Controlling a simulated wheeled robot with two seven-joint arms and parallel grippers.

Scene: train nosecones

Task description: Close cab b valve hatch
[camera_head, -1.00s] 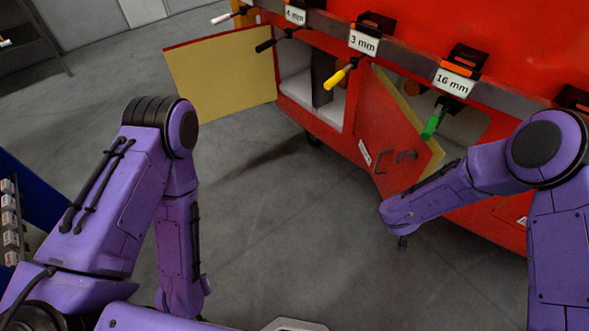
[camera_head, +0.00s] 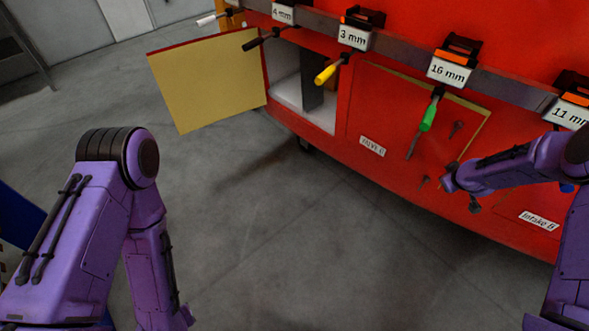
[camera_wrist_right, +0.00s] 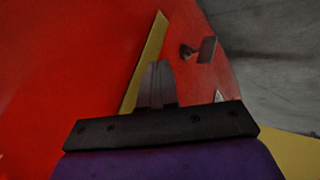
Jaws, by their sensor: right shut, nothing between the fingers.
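The red valve hatch (camera_head: 395,125), with a "Valve B" label (camera_head: 372,146), is nearly flush with the red cab side in the head view. A thin yellow edge (camera_head: 475,142) still shows along its top and right. Dark latches (camera_head: 457,128) sit near its right side. My right forearm ends at the hatch's lower right edge. In the right wrist view my right gripper (camera_wrist_right: 157,82) is shut and empty, close to the red surface and beside a yellow edge strip (camera_wrist_right: 147,60). Whether it touches is unclear.
Another hatch (camera_head: 208,85) stands open at the left, beside a white-lined compartment (camera_head: 287,80). Screwdrivers with yellow (camera_head: 326,74) and green (camera_head: 428,118) handles hang from the rail; the green one is in front of the hatch. The grey floor (camera_head: 270,230) is clear in the middle.

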